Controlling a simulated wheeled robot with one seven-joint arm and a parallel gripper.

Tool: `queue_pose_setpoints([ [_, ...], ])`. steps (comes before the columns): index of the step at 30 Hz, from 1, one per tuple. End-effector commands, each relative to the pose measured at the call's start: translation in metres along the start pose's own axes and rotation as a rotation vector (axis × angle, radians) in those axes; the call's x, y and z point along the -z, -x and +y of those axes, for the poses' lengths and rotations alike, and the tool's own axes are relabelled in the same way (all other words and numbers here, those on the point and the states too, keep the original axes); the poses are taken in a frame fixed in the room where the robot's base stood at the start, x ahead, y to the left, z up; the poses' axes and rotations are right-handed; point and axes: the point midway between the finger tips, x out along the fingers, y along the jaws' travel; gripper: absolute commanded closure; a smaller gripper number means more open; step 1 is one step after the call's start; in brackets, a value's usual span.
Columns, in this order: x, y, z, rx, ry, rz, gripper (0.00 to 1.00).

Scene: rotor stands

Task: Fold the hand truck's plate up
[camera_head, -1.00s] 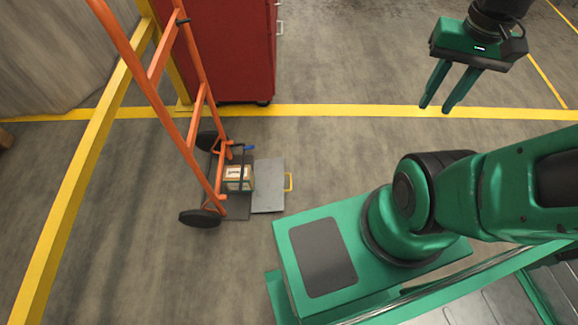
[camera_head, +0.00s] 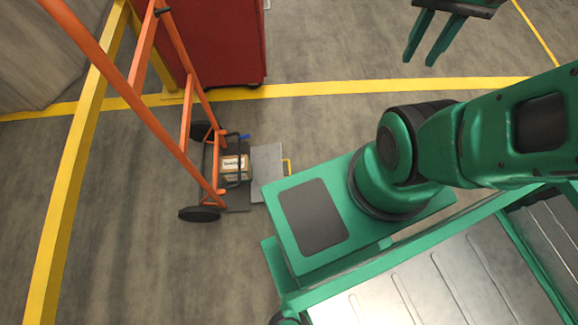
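An orange hand truck (camera_head: 185,120) stands at the left with its black wheels on the floor. A small tan box (camera_head: 234,167) with a label sits at the foot of the truck, beside the plate. My gripper (camera_head: 420,55) is at the top right, high and far from the plate. Its two green fingers are apart with nothing between them. The upper part of the gripper is cut off by the picture's edge.
A yellow line (camera_head: 340,88) crosses the floor. My green base is close to the plate's right side. Open floor lies between cabinet and base.

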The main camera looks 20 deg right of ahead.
Motion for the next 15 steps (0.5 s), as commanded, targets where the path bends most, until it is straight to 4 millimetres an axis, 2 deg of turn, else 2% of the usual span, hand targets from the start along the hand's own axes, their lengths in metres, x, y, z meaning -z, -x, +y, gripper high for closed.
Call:
queue_pose_setpoints([
  [4,0.029,-0.005,-0.009,-0.028,0.006,-0.003,0.72],
  [8,0.068,-0.016,-0.022,-0.059,0.019,0.004,0.72],
  [15,0.14,-0.052,-0.056,-0.105,0.055,0.021,0.72],
])
